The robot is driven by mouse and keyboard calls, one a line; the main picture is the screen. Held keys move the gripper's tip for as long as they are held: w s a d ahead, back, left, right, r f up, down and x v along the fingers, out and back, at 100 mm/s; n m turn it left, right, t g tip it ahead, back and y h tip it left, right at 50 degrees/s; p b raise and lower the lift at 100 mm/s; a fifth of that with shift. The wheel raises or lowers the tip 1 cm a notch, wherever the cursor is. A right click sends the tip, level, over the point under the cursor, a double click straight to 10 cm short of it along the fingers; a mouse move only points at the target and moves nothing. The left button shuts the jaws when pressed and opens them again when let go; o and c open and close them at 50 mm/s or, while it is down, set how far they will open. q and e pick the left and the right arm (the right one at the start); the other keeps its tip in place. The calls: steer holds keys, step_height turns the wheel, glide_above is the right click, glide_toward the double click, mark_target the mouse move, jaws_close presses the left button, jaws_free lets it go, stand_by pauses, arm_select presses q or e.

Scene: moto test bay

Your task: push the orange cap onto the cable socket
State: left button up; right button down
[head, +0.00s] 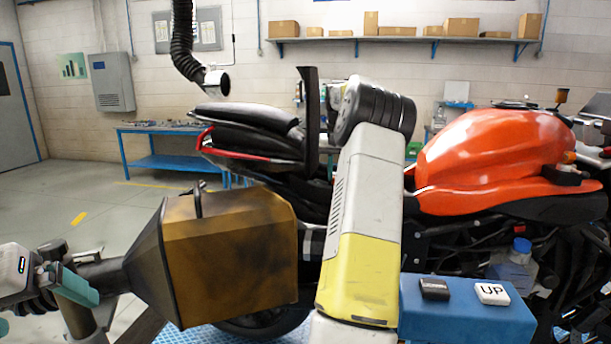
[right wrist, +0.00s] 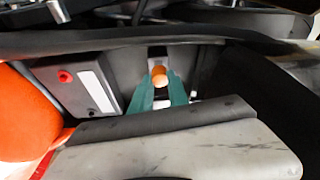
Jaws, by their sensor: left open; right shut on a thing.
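The orange cap (right wrist: 159,76) shows in the right wrist view between the teal fingertips of my right gripper (right wrist: 158,88), which is shut on it. The cap is over the cavity of the motorcycle. I cannot clearly make out the cable socket; a pale patch lies just behind the cap, but I cannot tell what it is. In the head view the right gripper and cap are hidden behind my own arm. My left gripper (head: 48,303) is open and empty at the lower left, well apart from the cap.
A grey box with a red terminal (right wrist: 82,88) borders the cavity. A blue button box (head: 460,315) stands in front.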

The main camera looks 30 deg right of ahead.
steer(key=shift+r, duration=0.1)
stand_by(0.3)
steer(key=shift+a+m+g+h, duration=0.1)
steer(key=shift+m+g+h, duration=0.2)
steer(key=shift+m, duration=1.1)
steer(key=shift+f, duration=0.8)
stand_by(0.9)
steer(key=c, duration=1.2)
jaws_free()
steer(key=shift+o, duration=0.2)
steer(key=v, duration=0.8)
